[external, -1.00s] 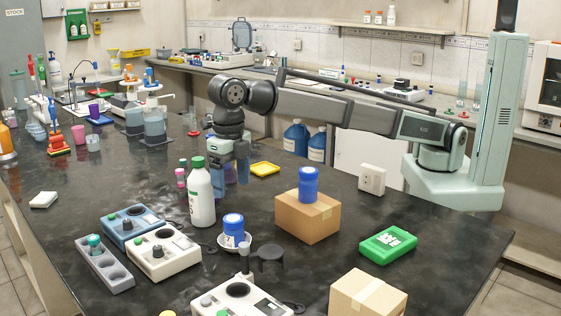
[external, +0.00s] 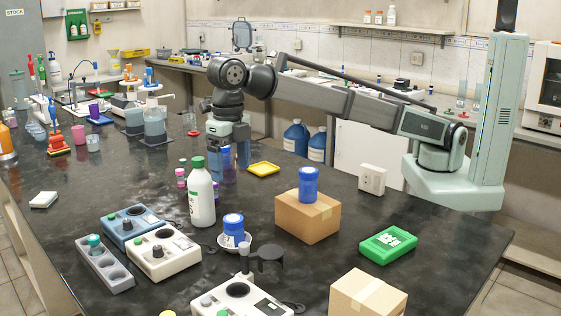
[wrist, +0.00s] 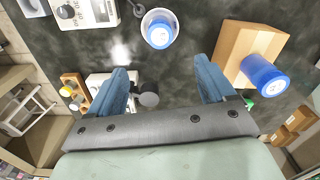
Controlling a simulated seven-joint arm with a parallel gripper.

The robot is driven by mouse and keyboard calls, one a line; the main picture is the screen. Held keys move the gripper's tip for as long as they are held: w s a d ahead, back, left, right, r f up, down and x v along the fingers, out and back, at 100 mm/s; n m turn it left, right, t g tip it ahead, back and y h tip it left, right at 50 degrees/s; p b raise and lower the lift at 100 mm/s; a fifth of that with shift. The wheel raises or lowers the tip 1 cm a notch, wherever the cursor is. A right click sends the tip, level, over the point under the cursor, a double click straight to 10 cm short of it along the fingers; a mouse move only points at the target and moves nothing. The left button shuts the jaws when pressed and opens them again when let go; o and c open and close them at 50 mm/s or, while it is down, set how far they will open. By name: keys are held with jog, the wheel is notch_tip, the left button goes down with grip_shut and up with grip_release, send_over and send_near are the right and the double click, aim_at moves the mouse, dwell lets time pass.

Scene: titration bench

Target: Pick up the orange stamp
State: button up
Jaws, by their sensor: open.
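The likely orange stamp (external: 58,142) is an upright orange piece with a blue top, standing at the left far part of the black bench. It is small in the external view, so its details are hard to tell. My gripper (external: 229,160) is open and empty above the middle of the bench, well to the right of the stamp and apart from it. In the wrist view, both blue fingers of my gripper (wrist: 165,80) are spread with nothing between them. The stamp is not visible in the wrist view.
A white bottle with a green cap (external: 201,192) stands just in front of my gripper. Small pink-and-purple vials (external: 181,178) and a yellow tray (external: 263,169) are near. A pink cup (external: 79,136) stands beside the stamp. The bench between has free room.

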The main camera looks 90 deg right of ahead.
jog(key=w+d+r+m, duration=0.1)
jog(key=w+d+m, duration=0.25)
jog(key=d, duration=1.55)
jog(key=w+d+m, duration=0.3)
jog(key=d+m, duration=0.1)
jog(key=d, duration=1.5)
jog(key=s+d+m, duration=0.2)
jog(key=d, duration=0.8)
jog(key=s+d+m, duration=0.3)
jog(key=d, duration=0.8)
jog(key=shift+t, duration=0.3)
jog(key=f, duration=0.7)
jog(key=w+f, duration=0.1)
jog(key=f, duration=1.2)
jog(key=shift+w+d+f, duration=0.15)
jog(key=shift+f, duration=0.2)
jog(key=c, duration=1.1)
